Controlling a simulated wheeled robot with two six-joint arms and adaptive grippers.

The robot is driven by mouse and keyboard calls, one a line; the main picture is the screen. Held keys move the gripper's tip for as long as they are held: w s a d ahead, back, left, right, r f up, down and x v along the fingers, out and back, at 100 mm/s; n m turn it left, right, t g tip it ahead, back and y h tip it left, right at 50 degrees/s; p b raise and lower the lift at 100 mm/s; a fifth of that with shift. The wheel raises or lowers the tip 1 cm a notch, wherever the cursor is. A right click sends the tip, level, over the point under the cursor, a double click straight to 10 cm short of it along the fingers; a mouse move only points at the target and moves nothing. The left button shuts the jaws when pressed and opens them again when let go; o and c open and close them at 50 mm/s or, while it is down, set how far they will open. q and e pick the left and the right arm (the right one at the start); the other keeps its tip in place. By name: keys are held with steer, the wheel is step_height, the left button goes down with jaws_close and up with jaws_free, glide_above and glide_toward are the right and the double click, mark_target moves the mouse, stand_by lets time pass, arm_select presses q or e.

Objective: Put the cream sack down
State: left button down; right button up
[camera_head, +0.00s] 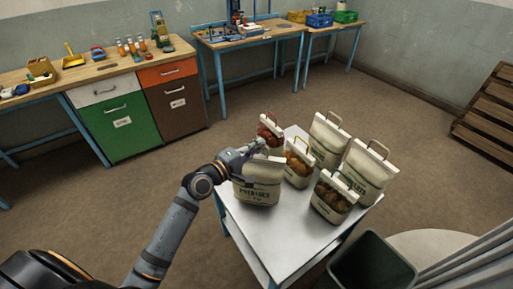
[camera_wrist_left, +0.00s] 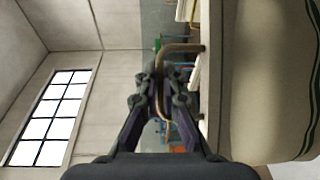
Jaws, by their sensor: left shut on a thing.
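The cream sack (camera_head: 258,188) with dark printing is upright at the left side of the white table (camera_head: 275,238). I cannot tell whether its base touches the tabletop. My left gripper (camera_head: 255,150) reaches in from the left at the sack's top and is shut on its handle. In the left wrist view, the gripper (camera_wrist_left: 162,85) closes around the tan handle (camera_wrist_left: 182,47), and the pale sack body (camera_wrist_left: 268,85) with dark green stripes fills the right side. My right gripper is not in view.
Several other sacks crowd the table: a small one (camera_head: 270,132) behind, one (camera_head: 299,165) in the middle, one (camera_head: 333,200) in front, and tall ones (camera_head: 328,138) (camera_head: 367,172) at the right. The front left tabletop is bare. A dark bin (camera_head: 372,268) stands near the table's front right.

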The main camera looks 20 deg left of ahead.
mark_target(256, 155)
arm_select(q)
steer(key=shift+w+a+f, duration=0.15)
steer(key=shift+w+f, duration=0.15)
steer(key=shift+w, duration=0.2)
steer(key=shift+f+b, duration=0.35)
steer(key=shift+f, duration=1.15)
steer(key=c, duration=1.9)
jaws_free()
steer(key=shift+s+f, duration=0.1)
steer(key=shift+f, duration=0.3)
steer(key=o, duration=0.4)
steer(key=shift+s+r, duration=0.1)
steer(key=shift+r, duration=0.05)
